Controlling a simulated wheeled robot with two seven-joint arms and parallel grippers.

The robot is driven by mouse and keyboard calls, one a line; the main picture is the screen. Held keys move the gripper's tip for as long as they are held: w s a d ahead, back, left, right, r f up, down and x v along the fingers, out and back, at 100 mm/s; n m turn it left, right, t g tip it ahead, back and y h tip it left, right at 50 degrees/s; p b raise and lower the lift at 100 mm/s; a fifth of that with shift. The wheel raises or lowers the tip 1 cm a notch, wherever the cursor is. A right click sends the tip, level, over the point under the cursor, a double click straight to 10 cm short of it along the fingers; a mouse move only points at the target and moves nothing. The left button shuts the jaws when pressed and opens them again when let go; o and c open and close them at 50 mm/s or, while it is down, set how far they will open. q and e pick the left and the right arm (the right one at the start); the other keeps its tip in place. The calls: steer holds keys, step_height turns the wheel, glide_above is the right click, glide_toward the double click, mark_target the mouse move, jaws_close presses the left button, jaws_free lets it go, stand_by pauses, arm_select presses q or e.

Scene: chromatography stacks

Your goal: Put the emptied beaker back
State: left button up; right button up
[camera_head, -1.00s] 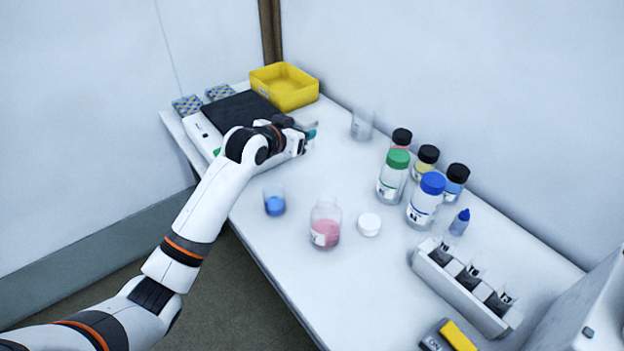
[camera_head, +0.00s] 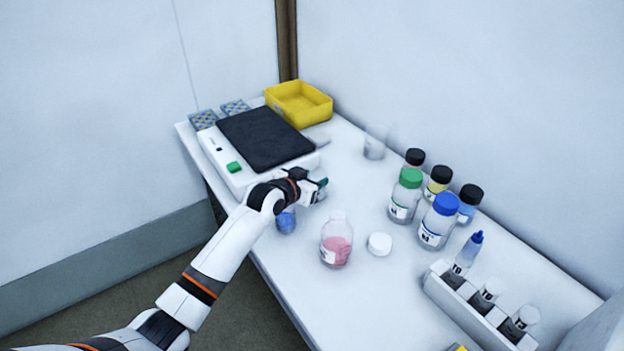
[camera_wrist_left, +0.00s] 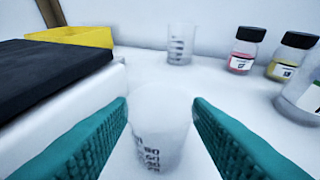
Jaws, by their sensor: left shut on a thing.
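My left gripper (camera_head: 322,187) is shut on a clear beaker (camera_wrist_left: 160,130) with dark graduation marks. In the left wrist view the beaker stands upright between the teal fingers (camera_wrist_left: 158,128) and no coloured liquid shows in it. Whether its base touches the table cannot be told. In the head view the gripper is just off the balance's near right corner and mostly hides the beaker. A second clear beaker (camera_head: 374,147) stands at the back of the table; it also shows in the left wrist view (camera_wrist_left: 180,45). My right gripper is not in view.
A balance (camera_head: 238,178) with a black top and a yellow bin (camera_head: 300,103) lie left and behind. A blue-filled beaker (camera_head: 286,221) is partly behind my arm. A pink-filled bottle (camera_head: 336,246), white cap (camera_head: 380,244), several capped bottles (camera_head: 405,197) and a vial rack (camera_head: 470,312) stand right.

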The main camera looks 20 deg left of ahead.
arm_select(q)
steer(key=shift+f, duration=0.15)
steer(key=o, duration=1)
steer(key=shift+r, duration=0.25)
steer(key=p+v, duration=0.1)
steer(key=v, duration=1.1)
steer(key=shift+f, duration=0.2)
